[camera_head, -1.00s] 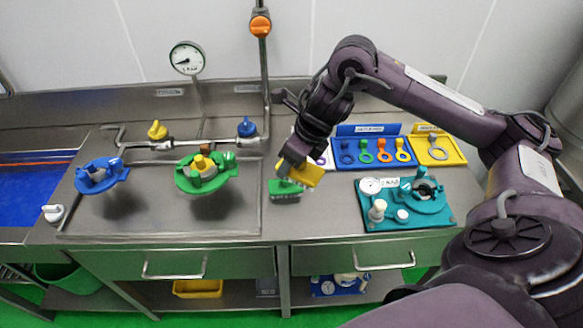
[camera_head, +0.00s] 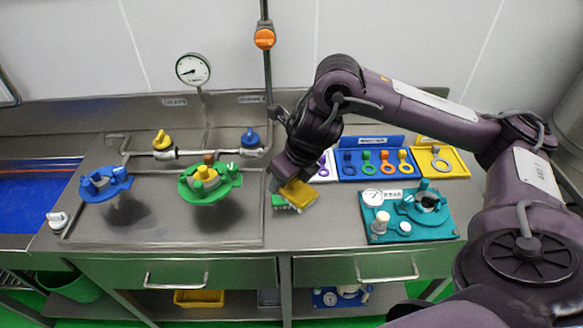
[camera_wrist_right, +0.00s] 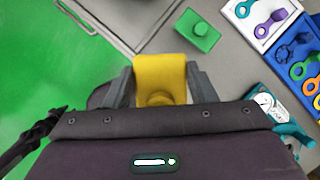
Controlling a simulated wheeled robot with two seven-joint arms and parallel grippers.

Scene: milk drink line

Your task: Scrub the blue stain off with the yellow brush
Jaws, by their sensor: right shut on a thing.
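My right gripper (camera_wrist_right: 159,90) is shut on the yellow brush (camera_wrist_right: 158,75), with a finger on each side of it. The yellow brush also shows in the head view (camera_head: 298,192), tilted above the counter. In that view it partly covers a green block-shaped brush (camera_head: 279,201). In the wrist view the green brush (camera_wrist_right: 197,31) lies on the counter, apart from the yellow one. I cannot make out a blue stain in either view. My left gripper is not in view.
A blue fitting (camera_head: 105,184) and a green fitting (camera_head: 210,182) stand over the sink area on the left. A teal plate with a gauge (camera_head: 410,228) and a blue tray with coloured rings (camera_head: 376,168) lie to the right. Counter shows bare between them.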

